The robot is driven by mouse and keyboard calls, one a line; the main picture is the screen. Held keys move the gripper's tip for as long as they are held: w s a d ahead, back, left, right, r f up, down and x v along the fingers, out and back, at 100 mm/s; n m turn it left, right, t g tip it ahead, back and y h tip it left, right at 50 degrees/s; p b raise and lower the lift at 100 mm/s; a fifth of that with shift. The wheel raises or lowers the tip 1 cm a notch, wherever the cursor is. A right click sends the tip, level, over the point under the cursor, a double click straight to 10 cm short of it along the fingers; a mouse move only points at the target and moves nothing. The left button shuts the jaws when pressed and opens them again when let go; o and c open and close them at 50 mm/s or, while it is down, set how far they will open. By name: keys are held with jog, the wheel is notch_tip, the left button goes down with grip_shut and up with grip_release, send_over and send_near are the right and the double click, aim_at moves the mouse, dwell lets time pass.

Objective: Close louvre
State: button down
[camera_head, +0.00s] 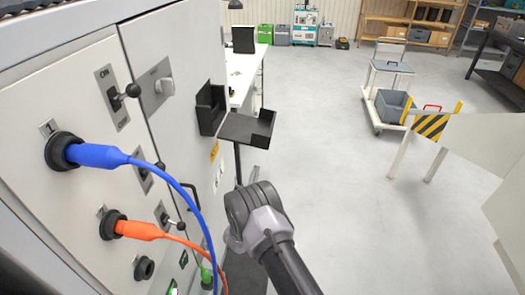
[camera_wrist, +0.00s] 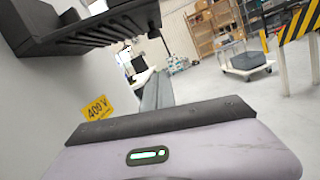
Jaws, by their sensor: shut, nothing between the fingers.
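The louvre is a black unit on the side of the cabinet. Its upright part (camera_head: 210,108) sits against the panel, and its dark flap (camera_head: 247,128) sticks out nearly level, so the louvre stands open. In the wrist view the louvre (camera_wrist: 105,25) fills the upper left, with ribs showing on its underside.
A blue cable plug (camera_head: 95,155) and an orange plug (camera_head: 138,230) are in the cabinet front, their cables hanging near my arm. A yellow label (camera_wrist: 97,107) is on the side panel. A striped barrier (camera_head: 432,125) and a trolley (camera_head: 390,105) stand right. The middle floor is clear.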

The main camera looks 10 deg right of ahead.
jog(key=w+d+r+b, duration=0.3)
jog(key=w+r, duration=0.2)
jog(key=w, duration=0.1)
jog(key=shift+w+d+r, duration=0.15)
jog(key=shift+w+d, duration=0.05)
jog(key=shift+w, duration=0.05)
